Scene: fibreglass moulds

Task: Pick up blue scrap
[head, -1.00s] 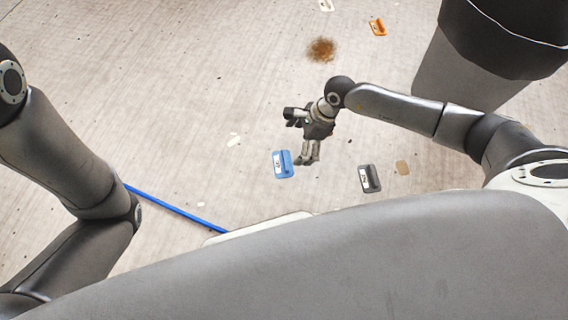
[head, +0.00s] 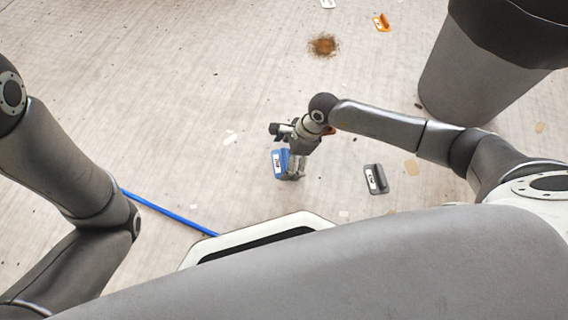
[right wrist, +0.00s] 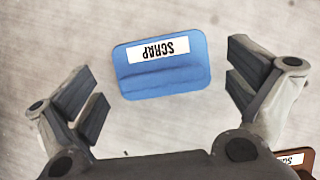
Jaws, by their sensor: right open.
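The blue scrap piece (head: 280,163) lies on the floor, with a white label reading SCRAP. In the right wrist view the blue scrap (right wrist: 160,78) sits between the two open fingers, with a gap on each side. My right gripper (head: 296,176) is above and just beside it in the head view, partly covering its right edge. In the right wrist view the right gripper (right wrist: 160,98) is open and empty. My left gripper is out of view; only the left arm shows.
A dark grey labelled piece (head: 376,180) lies to the right and an orange one (head: 382,22) far off. A brown piece (right wrist: 296,160) shows at the wrist view's corner. A dark bin (head: 470,80) stands at right. A blue strip (head: 170,211) lies at left.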

